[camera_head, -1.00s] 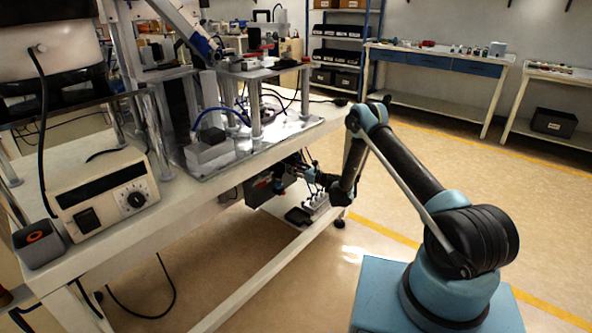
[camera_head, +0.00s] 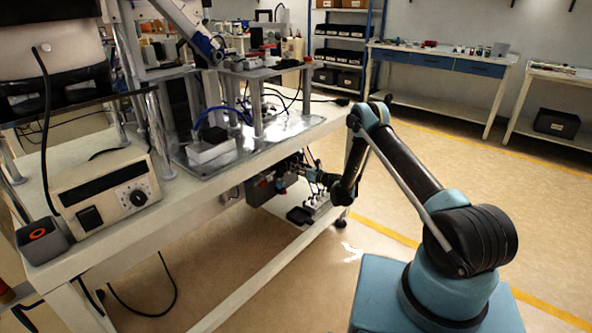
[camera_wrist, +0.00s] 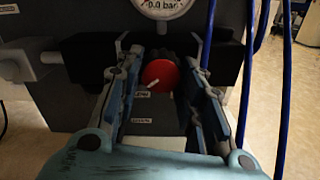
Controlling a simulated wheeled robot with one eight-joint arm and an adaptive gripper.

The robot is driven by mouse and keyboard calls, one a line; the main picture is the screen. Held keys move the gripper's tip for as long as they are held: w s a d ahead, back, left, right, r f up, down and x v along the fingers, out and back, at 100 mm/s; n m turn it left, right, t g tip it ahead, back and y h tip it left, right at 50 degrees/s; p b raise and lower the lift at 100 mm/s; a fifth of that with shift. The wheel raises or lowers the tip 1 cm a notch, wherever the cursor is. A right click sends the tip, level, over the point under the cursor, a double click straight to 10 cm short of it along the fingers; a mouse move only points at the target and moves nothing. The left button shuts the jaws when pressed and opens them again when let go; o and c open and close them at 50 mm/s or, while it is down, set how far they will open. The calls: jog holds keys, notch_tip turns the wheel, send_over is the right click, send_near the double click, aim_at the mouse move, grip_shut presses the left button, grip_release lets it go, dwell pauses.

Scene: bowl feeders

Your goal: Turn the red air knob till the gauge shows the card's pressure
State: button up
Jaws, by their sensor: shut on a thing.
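The red air knob (camera_wrist: 160,75) shows in the wrist view between the two fingers of my gripper (camera_wrist: 163,70), with a pale mark at its lower left. My gripper is shut on the knob. In the head view my gripper (camera_head: 283,175) is at the grey unit (camera_head: 262,190) under the bench edge, too small to show the fingers. I cannot make out the card.
Blue hoses (camera_wrist: 290,70) hang to the right of the knob in the wrist view. The white bench (camera_head: 205,205) stands over the unit, with a grey control box (camera_head: 105,190) on it. A black tray (camera_head: 299,215) is on the lower shelf. The floor to the right is clear.

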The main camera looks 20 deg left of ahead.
jog(key=m, duration=0.8)
jog(key=shift+w+d, duration=0.2)
jog(key=shift+d, duration=0.15)
jog(key=m, duration=0.7)
jog(key=shift+s+r, duration=0.15)
jog(key=shift+a+r+m, duration=0.15)
jog(key=shift+m, duration=3.3)
jog(key=shift+a+r+m, duration=0.1)
jog(key=shift+m, duration=3.35)
